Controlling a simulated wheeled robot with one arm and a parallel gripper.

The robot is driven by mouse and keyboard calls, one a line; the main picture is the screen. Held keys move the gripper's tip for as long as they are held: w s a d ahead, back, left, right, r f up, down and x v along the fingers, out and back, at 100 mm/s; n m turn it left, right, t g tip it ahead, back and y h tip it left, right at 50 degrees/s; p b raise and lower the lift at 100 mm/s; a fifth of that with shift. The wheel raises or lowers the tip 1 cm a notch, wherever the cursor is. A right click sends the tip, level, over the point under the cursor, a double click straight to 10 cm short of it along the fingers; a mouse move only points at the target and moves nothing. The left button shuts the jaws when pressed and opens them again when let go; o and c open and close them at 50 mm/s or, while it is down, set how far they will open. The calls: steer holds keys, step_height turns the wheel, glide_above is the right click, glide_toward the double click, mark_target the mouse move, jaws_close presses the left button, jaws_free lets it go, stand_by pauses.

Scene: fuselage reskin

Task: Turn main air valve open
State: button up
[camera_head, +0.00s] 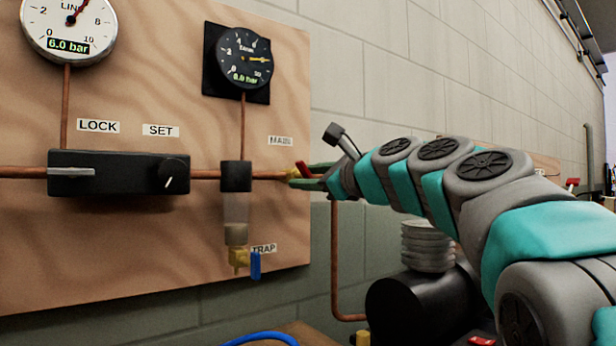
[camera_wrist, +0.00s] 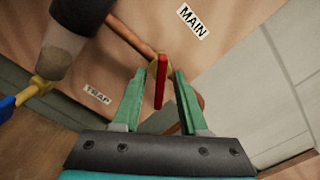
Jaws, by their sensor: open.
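The main air valve has a red lever handle (camera_wrist: 160,82) on a brass body (camera_wrist: 161,67), set on the copper pipe below the MAIN label (camera_wrist: 194,21). In the head view the red handle (camera_head: 304,168) shows beside my gripper (camera_head: 303,176), at the right part of the board. My gripper also shows in the wrist view (camera_wrist: 158,95), with its green fingers open and spread on either side of the red handle. The handle stands between the fingers, and I see gaps on both sides. Part of the valve is hidden by my gripper in the head view.
The wooden board (camera_head: 120,260) carries a lock box (camera_head: 118,172), a filter bowl (camera_head: 236,205), a blue TRAP lever (camera_head: 255,265) and two gauges. The line gauge (camera_head: 70,25) reads 6.0 bar. A copper pipe (camera_head: 335,260) drops near a black cylinder (camera_head: 415,310) below my arm.

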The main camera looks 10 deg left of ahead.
jaws_close()
stand_by(0.4)
steer(key=shift+n, duration=0.3)
steer(key=n+b, duration=0.1)
steer(key=n, duration=0.3)
steer(key=shift+f+n, duration=0.15)
steer(key=shift+n, duration=0.15)
steer(key=n+b, duration=0.3)
steer(key=n, duration=0.2)
stand_by(0.5)
jaws_free()
steer(key=shift+r, duration=0.2)
